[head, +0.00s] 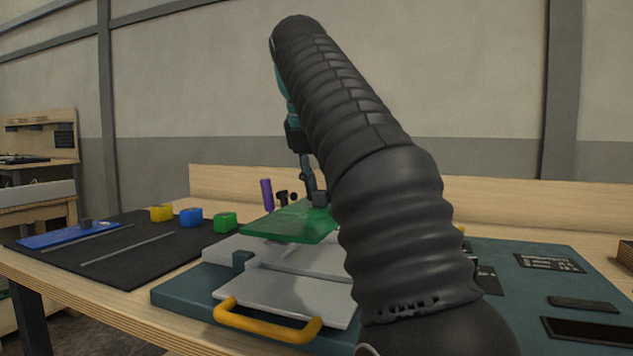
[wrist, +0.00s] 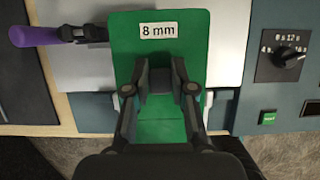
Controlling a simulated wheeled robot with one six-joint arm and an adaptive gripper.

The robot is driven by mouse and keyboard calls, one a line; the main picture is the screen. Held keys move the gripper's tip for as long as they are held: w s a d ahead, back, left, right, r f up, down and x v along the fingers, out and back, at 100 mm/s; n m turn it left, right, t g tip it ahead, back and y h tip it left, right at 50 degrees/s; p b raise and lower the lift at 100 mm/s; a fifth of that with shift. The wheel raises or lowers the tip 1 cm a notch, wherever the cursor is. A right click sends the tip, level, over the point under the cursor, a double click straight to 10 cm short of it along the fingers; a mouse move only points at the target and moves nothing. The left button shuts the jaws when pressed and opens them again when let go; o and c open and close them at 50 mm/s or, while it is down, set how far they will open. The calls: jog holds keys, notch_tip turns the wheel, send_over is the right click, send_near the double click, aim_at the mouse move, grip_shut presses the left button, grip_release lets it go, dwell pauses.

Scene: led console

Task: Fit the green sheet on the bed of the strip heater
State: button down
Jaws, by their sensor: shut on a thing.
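The green sheet (wrist: 190,100) carries an "8 mm" label and fills the middle of the wrist view. My gripper (wrist: 161,70) is shut on the dark block (wrist: 160,82) on top of the sheet. In the head view the green sheet (head: 290,222) is over the back of the strip heater's pale grey bed (head: 285,292); a gap seems to show under its front edge, but I cannot tell whether it touches anywhere. My arm hides the sheet's right side there. The heater has a teal base (head: 185,295) and a yellow handle (head: 265,325) at the front.
A purple-handled clamp (head: 266,194) stands beside the sheet; its dark end lies close to the sheet's edge in the wrist view. A dial (wrist: 288,60) and green button (wrist: 268,118) are on the right. A blue sheet (head: 60,238) and coloured blocks (head: 190,217) lie on a black mat.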

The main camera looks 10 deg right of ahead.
aim_at(319, 207)
jog(key=shift+s+f+b, duration=0.1)
jog(key=shift+f+b, duration=0.35)
jog(key=shift+f, duration=2.6)
jog(key=shift+p, duration=0.4)
jog(key=shift+f+b, duration=0.6)
jog(key=shift+f, duration=0.6)
jog(key=c, duration=0.9)
grip_release()
